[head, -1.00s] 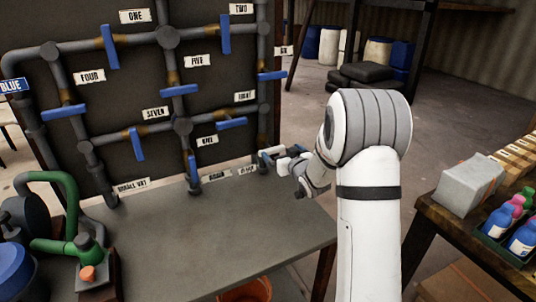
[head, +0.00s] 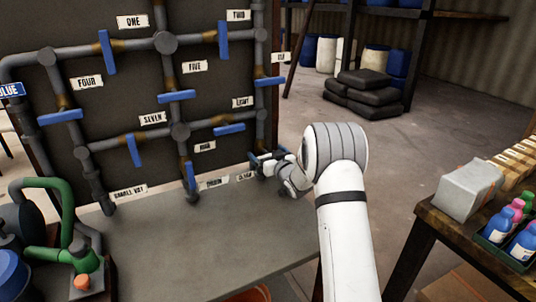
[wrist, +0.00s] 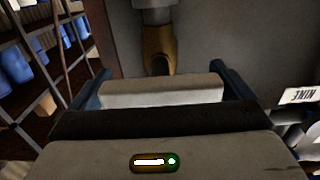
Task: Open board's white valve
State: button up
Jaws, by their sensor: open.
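The dark board (head: 215,75) carries grey pipes and several valves with blue handles, such as the one by label EIGHT (head: 229,129). My gripper (head: 265,158) is open at the board's lower right, by the foot of the right-hand pipe. In the wrist view, its blue fingers (wrist: 160,72) stand at both sides of a pale bar (wrist: 160,91); I cannot tell whether that is a handle or part of my gripper. Just beyond is a brass valve body (wrist: 158,48) on a grey pipe, its lower end dark.
The NINE label (wrist: 300,95) shows upside down at the right of the wrist view. A grey bench (head: 200,235) with a green-piped pump (head: 65,215) fronts the board. A side table (head: 440,222) with a box and bottles stands right.

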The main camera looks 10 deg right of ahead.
jog(key=c, duration=0.6)
jog(key=shift+d, duration=0.15)
jog(key=shift+c, duration=0.5)
